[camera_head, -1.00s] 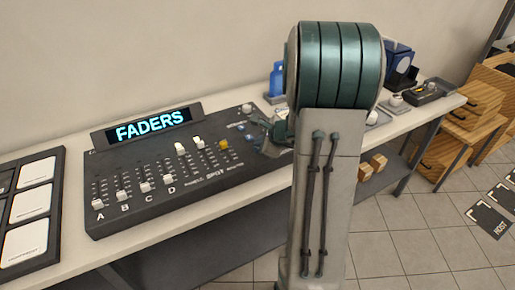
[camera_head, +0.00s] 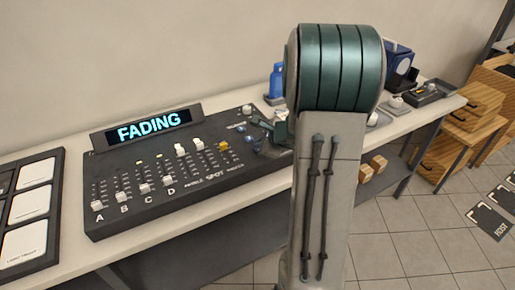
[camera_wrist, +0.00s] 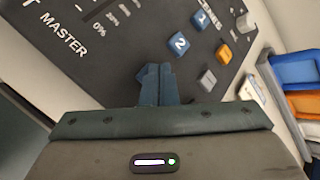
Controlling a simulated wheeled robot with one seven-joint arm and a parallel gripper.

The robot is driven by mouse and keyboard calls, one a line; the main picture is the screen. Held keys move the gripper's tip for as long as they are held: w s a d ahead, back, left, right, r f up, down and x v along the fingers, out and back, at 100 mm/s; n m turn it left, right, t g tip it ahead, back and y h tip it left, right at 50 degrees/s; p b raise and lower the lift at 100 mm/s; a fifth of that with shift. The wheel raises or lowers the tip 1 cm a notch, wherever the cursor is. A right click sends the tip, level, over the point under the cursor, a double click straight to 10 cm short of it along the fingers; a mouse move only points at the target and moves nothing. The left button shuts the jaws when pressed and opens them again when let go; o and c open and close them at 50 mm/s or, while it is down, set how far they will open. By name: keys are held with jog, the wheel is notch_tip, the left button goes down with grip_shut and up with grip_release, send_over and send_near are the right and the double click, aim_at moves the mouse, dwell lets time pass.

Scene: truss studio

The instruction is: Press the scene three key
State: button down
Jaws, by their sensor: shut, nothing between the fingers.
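The black lighting console (camera_head: 110,222) stands on the bench, and its display (camera_head: 150,127) reads FADING. In the wrist view a blue key marked 1 (camera_wrist: 200,20) and a blue key marked 2 (camera_wrist: 179,42) lie in a slanting row. My gripper (camera_wrist: 154,74) is shut and empty, its fingertips over the spot in line after key 2. No key marked 3 is visible; the fingers cover that spot. I cannot tell whether they touch the panel. In the head view my arm hides much of the console's right end.
An orange key (camera_wrist: 224,53) and a grey key (camera_wrist: 207,80) sit beside the blue row, with a light knob (camera_wrist: 245,22) nearby. Several faders fill the console's middle. A pad panel (camera_head: 35,205) lies left; a blue bottle (camera_head: 277,82) stands behind my arm.

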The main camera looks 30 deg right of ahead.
jog(key=shift+r+p, duration=0.3)
jog(key=shift+r, duration=0.35)
jog(key=shift+r, duration=0.1)
notch_tip(320, 180, up, 5)
jog(key=p, duration=0.4)
dwell(0.5)
